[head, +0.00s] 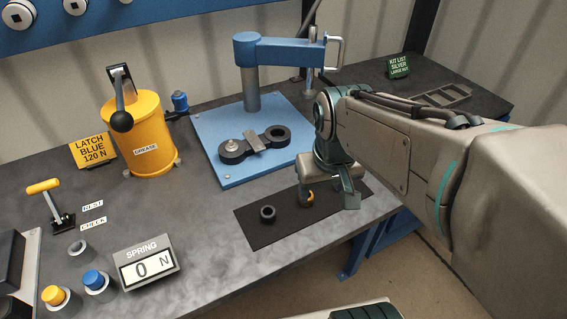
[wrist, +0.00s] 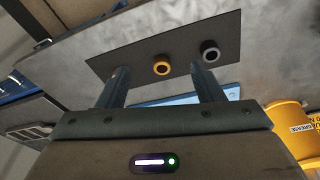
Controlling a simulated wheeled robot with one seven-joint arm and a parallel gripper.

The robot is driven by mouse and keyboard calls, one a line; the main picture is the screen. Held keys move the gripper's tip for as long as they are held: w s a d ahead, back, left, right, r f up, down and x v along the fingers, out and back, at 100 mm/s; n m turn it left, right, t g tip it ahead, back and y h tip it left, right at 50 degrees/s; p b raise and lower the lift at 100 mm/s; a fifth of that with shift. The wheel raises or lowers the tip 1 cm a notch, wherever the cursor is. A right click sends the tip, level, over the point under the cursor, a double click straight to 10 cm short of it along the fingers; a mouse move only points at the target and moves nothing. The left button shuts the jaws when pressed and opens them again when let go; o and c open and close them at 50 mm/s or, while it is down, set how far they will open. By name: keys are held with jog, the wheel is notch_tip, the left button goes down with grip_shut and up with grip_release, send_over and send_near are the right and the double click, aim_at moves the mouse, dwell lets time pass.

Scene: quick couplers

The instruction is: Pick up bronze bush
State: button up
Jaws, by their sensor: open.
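The bronze bush (head: 310,196) is a small golden ring on the dark mat (head: 250,235) near the front edge of the bench. In the head view my gripper (head: 329,200) is over the mat and partly hides the bush. In the wrist view the bronze bush (wrist: 161,66) stands on the mat between the lines of my two fingers, beyond their tips. My gripper (wrist: 161,80) is open with nothing between its fingers. A dark ring (head: 267,213) sits on the mat left of the bush; it also shows in the wrist view (wrist: 210,51).
A blue press (head: 215,165) with dark linked parts on its plate stands behind the mat. A yellow grease pot (head: 138,140) and a spring display (head: 146,265) are to the left. A dark slotted tray (head: 440,96) lies at the back right. Bare bench surrounds the mat's left side.

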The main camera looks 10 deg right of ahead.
jog(key=w+f+n+g+b, duration=0.1)
jog(key=w+n+g+b, duration=0.15)
jog(key=w, duration=0.85)
notch_tip(320, 180, down, 14)
jog(key=shift+f+p, duration=0.1)
jog(key=shift+p, duration=0.25)
jog(key=c, duration=1.1)
